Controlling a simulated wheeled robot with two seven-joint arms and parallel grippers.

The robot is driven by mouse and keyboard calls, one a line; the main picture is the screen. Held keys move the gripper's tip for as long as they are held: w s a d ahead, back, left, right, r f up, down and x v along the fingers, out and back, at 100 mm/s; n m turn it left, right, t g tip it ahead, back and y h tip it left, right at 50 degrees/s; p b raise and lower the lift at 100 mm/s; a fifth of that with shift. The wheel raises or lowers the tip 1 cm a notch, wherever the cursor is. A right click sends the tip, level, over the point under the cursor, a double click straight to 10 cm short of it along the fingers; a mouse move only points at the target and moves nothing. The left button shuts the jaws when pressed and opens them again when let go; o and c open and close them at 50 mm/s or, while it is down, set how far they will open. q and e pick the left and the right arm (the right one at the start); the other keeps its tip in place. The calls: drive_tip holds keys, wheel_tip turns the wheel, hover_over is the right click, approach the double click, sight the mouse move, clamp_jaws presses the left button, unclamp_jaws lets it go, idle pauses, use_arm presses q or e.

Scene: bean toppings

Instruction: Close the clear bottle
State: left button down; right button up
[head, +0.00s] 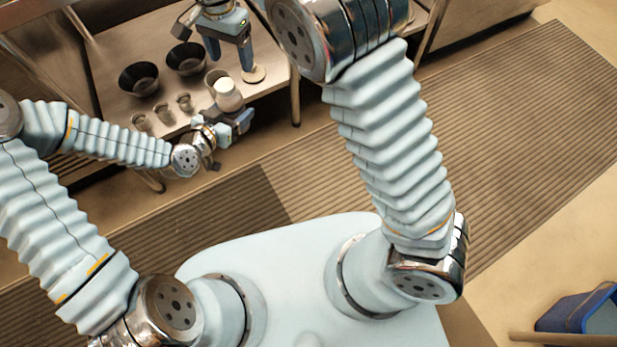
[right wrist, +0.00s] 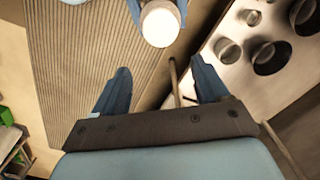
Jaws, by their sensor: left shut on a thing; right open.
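The clear bottle (head: 229,102) shows pale and whitish in the head view, near the front edge of the metal table. My left gripper (head: 237,121) is shut on it from the front. In the right wrist view its round white top (right wrist: 160,25) shows between my left gripper's blue fingers; I cannot tell whether this is a lid or the contents. My right gripper (head: 231,52) is open above the table, behind the bottle, with its fingers spread (right wrist: 158,88) and nothing clearly between them. A pale tan disc (head: 254,74) shows by its right fingertip; whether they touch is unclear.
Two black bowls (head: 139,79) (head: 186,58) stand on the metal table (head: 112,52). Several small glasses (head: 163,113) line its front edge. A beige cup (head: 213,76) is close behind the bottle. A blue bin (head: 580,308) is on the floor at lower right.

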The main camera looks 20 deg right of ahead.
drive_tip(key=s+d+f+n, duration=0.15)
drive_tip(key=d+f, duration=0.25)
drive_tip(key=f, duration=0.5)
drive_tip(key=s+d+f+n+y, duration=0.1)
drive_tip(key=s+d+f, duration=0.2)
drive_tip(key=f, duration=0.6)
drive_tip(key=s+d+f+n, duration=0.15)
drive_tip(key=d+f, duration=0.25)
drive_tip(key=f, duration=0.4)
drive_tip(key=s+f+y, duration=0.1)
drive_tip(key=s+f, duration=0.1)
drive_tip(key=s, duration=0.3)
drive_tip(key=s+f+n+y, duration=0.1)
drive_tip(key=s+f, duration=0.1)
drive_tip(key=s, duration=0.4)
drive_tip(key=s+d+f+n+y, duration=0.1)
drive_tip(key=s+f, duration=0.1)
drive_tip(key=s, duration=0.4)
drive_tip(key=shift+f+t, duration=0.4)
drive_tip(key=shift+d, duration=0.1)
